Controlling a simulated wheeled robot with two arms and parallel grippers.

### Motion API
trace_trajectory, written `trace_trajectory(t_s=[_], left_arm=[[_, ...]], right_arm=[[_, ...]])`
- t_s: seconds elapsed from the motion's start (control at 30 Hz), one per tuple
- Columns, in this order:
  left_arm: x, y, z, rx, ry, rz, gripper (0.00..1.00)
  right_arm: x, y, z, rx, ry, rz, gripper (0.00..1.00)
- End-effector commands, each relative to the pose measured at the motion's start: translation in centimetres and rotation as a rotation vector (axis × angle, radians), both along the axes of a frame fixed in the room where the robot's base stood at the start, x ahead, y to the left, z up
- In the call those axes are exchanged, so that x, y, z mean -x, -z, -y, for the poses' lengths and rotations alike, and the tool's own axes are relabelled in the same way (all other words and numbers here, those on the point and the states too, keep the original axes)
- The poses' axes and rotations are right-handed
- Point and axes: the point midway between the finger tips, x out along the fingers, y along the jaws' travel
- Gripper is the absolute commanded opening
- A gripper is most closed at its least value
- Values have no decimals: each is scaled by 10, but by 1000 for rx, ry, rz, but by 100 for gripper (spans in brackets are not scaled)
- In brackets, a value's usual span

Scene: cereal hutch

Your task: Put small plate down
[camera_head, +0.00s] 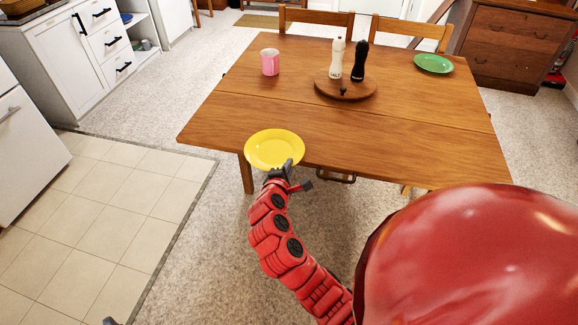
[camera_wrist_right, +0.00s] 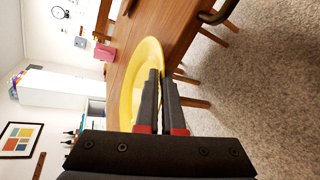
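The small yellow plate (camera_head: 274,148) is at the near left edge of the wooden table (camera_head: 215,125), face up in the head view. My right gripper (camera_head: 281,172) is shut on its near rim. In the right wrist view the fingers (camera_wrist_right: 160,78) close around the rim of the yellow plate (camera_wrist_right: 128,95), beside the tabletop (camera_wrist_right: 170,30). I cannot tell whether the plate touches the table. A small dark piece at the bottom left edge of the head view may be my left gripper (camera_head: 110,321); its fingers are not clear.
A pink mug (camera_head: 270,62) stands at the table's back left. A round wooden board (camera_head: 345,90) holds a white mill (camera_head: 336,58) and a black mill (camera_head: 359,61). A green plate (camera_head: 433,63) lies at the back right. The front of the tabletop is clear.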

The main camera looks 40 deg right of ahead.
Motion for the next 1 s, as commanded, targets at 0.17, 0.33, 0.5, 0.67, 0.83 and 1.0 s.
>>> trace_trajectory(t_s=[0.17, 0.33, 0.5, 0.67, 0.83, 1.0], left_arm=[[0, 1, 0, 0, 0, 0, 70], [0, 1, 0, 0, 0, 0, 70], [0, 1, 0, 0, 0, 0, 70], [0, 1, 0, 0, 0, 0, 70], [0, 3, 0, 0, 0, 0, 70], [0, 6, 0, 0, 0, 0, 70]], right_arm=[[0, 1, 0, 0, 0, 1, 17], [0, 1, 0, 0, 0, 0, 35], [0, 1, 0, 0, 0, 0, 35], [4, -2, -5, 2, -2, 0, 35], [22, -13, -28, 1, -6, 4, 35], [46, -25, -57, 2, -7, 1, 35]])
